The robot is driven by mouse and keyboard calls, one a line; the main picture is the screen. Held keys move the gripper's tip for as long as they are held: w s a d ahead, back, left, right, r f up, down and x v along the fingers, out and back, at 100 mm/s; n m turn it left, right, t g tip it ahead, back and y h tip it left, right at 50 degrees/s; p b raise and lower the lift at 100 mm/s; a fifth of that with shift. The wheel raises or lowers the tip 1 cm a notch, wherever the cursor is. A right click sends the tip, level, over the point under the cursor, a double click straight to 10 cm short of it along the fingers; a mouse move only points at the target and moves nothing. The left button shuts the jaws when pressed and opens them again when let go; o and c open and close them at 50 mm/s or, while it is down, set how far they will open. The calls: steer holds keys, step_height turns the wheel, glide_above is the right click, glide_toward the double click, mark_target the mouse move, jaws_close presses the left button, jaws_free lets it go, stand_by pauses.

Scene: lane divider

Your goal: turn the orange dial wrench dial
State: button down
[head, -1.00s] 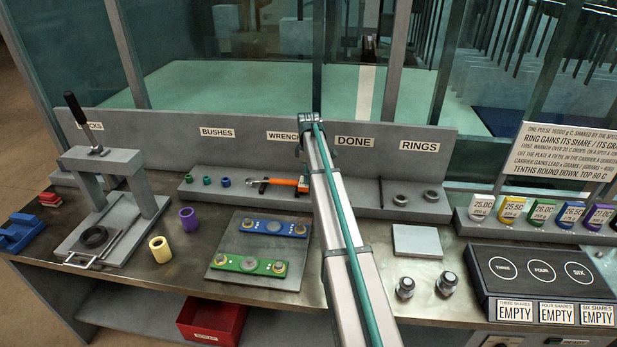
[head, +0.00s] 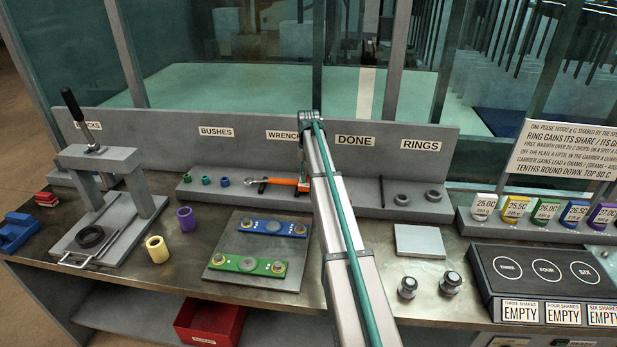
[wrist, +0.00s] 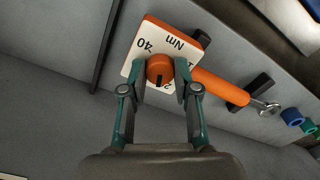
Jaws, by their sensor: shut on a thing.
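The orange dial (wrist: 160,68) is a round knob with a dark mark on its face, on a white scale plate (wrist: 150,46) showing "40" and "Nm". The plate has an orange edge and joins the orange wrench (wrist: 222,86), whose metal open end lies at the right in the wrist view. In the head view the wrench (head: 284,182) lies on the grey shelf under the WRENCH label, its right part hidden by my arm. My gripper (wrist: 161,72) is shut on the dial, one finger on each side.
Green and blue bushes (head: 223,181) stand on the shelf left of the wrench. The upright label board (head: 240,150) rises close behind the shelf.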

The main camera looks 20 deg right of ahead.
steer(key=m+b, duration=0.1)
steer(key=m, duration=1)
steer(key=shift+m, duration=0.4)
stand_by(0.3)
steer(key=c, duration=0.8)
jaws_free()
steer(key=shift+c, duration=0.2)
step_height(320, 180, up, 12)
